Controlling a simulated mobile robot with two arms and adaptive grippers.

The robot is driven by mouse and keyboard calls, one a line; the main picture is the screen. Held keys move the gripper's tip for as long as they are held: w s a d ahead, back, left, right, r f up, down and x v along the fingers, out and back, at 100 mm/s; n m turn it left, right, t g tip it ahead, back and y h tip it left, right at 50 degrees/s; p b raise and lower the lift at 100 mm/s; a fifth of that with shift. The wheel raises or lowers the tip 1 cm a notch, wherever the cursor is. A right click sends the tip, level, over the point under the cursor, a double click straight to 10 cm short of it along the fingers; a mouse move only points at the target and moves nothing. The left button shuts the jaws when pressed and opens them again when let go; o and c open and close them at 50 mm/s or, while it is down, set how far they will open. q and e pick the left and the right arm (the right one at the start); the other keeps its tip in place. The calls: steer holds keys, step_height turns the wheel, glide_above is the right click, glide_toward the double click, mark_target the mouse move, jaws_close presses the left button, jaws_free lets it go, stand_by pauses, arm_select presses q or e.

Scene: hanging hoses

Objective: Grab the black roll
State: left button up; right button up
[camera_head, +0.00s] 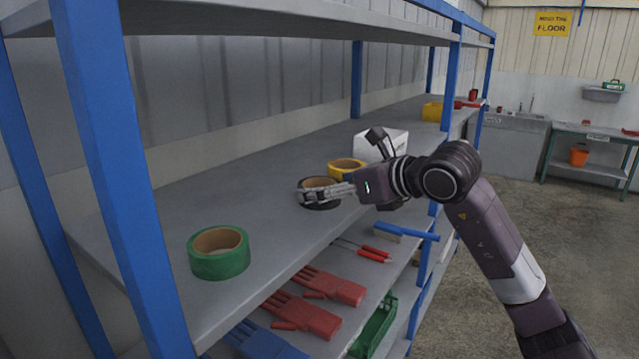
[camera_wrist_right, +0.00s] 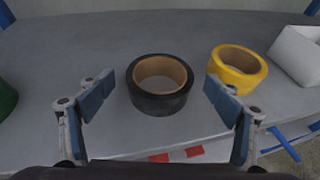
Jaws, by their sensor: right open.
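The black roll (camera_wrist_right: 158,101), a tape roll with a tan core, lies flat on the grey shelf near its front edge. It also shows in the head view (camera_head: 321,205), partly covered by my right gripper. My right gripper (camera_head: 318,191) is open and comes in from the right. In the right wrist view, its two blue-padded fingers (camera_wrist_right: 157,95) stand apart, one on each side of the roll, with gaps between pads and roll. My left gripper is not in view.
A yellow roll (camera_head: 346,168) lies just behind the black roll, close to the right finger. A white box (camera_head: 378,143) stands beyond it. A green roll (camera_head: 219,252) lies nearer on the left. Blue posts (camera_head: 112,160) frame the shelf; red gloves (camera_head: 302,314) lie below.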

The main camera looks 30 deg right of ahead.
mark_target(319, 184)
steer(key=shift+p+x, duration=0.45)
steer(key=shift+x, duration=0.75)
steer(key=shift+w+f, duration=0.1)
steer(key=shift+w, duration=0.2)
steer(key=shift+s, duration=0.1)
steer(key=c, duration=1.1)
steer(key=shift+c, duration=1.2)
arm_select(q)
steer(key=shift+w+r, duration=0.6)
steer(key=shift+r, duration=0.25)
arm_select(e)
steer(key=shift+r, duration=0.2)
